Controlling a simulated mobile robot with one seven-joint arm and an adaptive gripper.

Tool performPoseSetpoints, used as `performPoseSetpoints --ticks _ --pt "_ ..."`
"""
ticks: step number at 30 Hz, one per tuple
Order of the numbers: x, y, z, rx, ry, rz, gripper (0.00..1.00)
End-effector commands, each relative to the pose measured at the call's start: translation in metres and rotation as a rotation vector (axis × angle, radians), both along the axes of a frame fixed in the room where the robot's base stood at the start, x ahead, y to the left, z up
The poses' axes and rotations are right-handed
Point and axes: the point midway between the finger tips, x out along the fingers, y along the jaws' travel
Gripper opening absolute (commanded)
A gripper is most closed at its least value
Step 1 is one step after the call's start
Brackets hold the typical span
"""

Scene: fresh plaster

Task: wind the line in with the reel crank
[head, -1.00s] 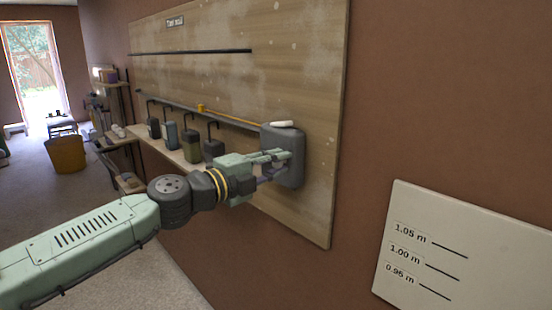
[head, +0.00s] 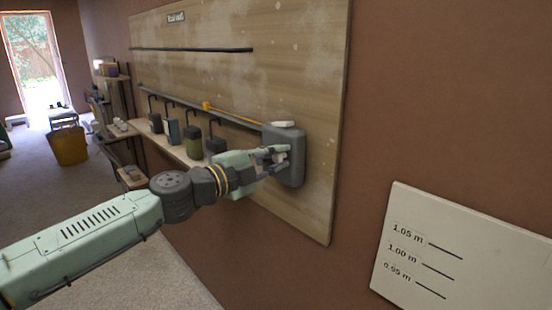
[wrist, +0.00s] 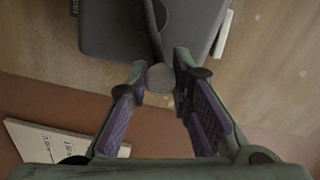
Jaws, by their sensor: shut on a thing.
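The reel (head: 290,165) is a dark grey rounded box fixed to the wooden board; it also fills the top of the wrist view (wrist: 110,30). A yellow line (head: 238,117) runs to it from the left, with a yellow marker (head: 207,105) on it. The crank shows in the wrist view as a dark arm ending in a round grey knob (wrist: 161,78). My gripper (wrist: 160,62) is shut on this knob, one finger on each side. In the head view my gripper (head: 277,158) is in front of the reel and hides most of the crank.
A white piece (head: 284,124) sits at the reel's top. Several dark containers with hooked rods, one of them here (head: 193,148), stand on a shelf left of my gripper. A white height board (head: 465,260) is on the wall at right. A yellow bin (head: 69,147) stands far left.

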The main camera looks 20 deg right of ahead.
Motion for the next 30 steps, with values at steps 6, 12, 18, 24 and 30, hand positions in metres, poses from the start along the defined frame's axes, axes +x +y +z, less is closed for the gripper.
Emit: performPoseSetpoints --ticks 6,12,18,24,30 --pt "0.0 0.0 0.0 0.0 -0.001 0.0 0.32" --pt "0.0 0.0 0.0 0.0 -0.001 0.0 0.41" --pt "0.0 0.0 0.0 0.0 -0.001 0.0 0.41" --pt "-0.004 0.017 0.0 -0.001 -0.001 0.003 0.41" --pt "-0.019 0.056 0.0 -0.001 0.0 0.005 0.41"
